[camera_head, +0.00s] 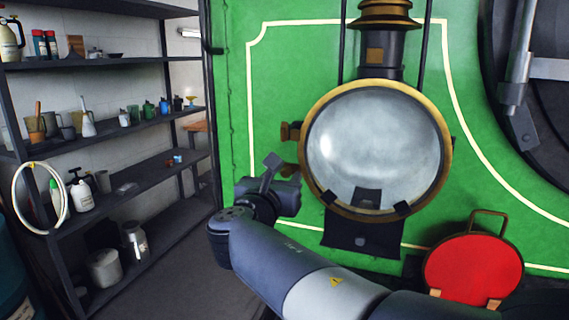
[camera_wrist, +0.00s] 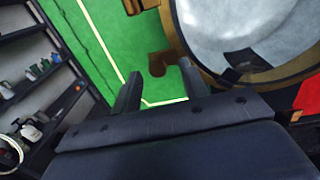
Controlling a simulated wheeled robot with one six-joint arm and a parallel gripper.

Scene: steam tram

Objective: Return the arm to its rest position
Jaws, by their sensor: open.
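My arm reaches from the bottom right of the head view towards the left, with my gripper (camera_head: 272,168) in front of the tram's green panel, left of the big round lamp (camera_head: 375,145). In the wrist view my gripper (camera_wrist: 158,90) has its two fingers spread apart with nothing between them. The fingers point at the green panel (camera_wrist: 105,25), close to the lamp's brass rim (camera_wrist: 192,60). In the head view the arm partly hides the panel's lower part.
A dark shelf unit (camera_head: 110,66) with bottles, cups and cans stands at the left. A white hose ring (camera_head: 40,232) hangs at its front. A red round disc with a handle (camera_head: 473,268) stands at the lower right. Floor (camera_head: 190,270) between shelf and arm is clear.

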